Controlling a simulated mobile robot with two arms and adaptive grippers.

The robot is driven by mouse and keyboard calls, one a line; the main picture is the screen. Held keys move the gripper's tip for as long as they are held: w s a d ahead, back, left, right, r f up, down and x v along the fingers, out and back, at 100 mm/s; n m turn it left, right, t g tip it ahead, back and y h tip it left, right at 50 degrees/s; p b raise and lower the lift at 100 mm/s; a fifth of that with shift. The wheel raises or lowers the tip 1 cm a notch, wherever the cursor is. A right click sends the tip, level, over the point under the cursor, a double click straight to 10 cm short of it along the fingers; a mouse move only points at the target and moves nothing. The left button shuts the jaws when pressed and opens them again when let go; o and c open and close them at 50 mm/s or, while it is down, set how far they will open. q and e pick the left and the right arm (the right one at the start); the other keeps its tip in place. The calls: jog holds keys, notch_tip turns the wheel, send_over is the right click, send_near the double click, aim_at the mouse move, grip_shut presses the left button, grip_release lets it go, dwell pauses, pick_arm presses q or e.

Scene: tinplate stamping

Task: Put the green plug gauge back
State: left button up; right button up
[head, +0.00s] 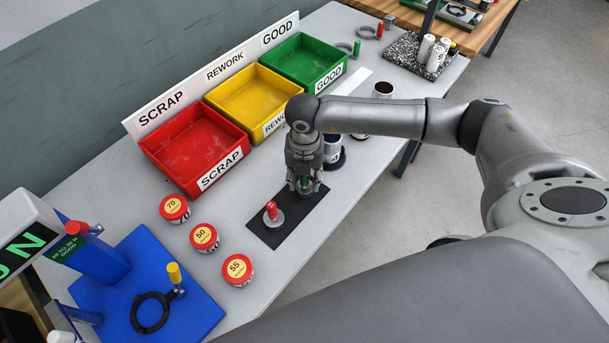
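The green plug gauge (305,183) is mostly hidden by my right gripper, with a bit of its green showing between the fingers. It is at the right part of the black mat (272,236); I cannot tell whether it touches the mat. My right gripper (304,186) points down with its fingers on either side of the gauge. Whether they are closed on it is not clear. The red plug gauge (272,211) stands upright on the left part of the same mat. My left gripper is not in view.
Red (165,148), yellow (236,99) and green (292,69) bins stand at the back. Red-lidded cans marked 70 (174,208), 50 (204,237) and 55 (238,269) stand left of the mat. A blue fixture (180,318) is at front left. Dark tins stand behind my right gripper.

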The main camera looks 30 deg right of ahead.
jog(key=shift+r, duration=0.1)
jog(key=shift+r, duration=0.25)
notch_tip(320, 180, up, 11)
jog(key=b, duration=0.3)
jog(key=shift+f, duration=0.2)
jog(key=shift+r, duration=0.55)
dwell(0.4)
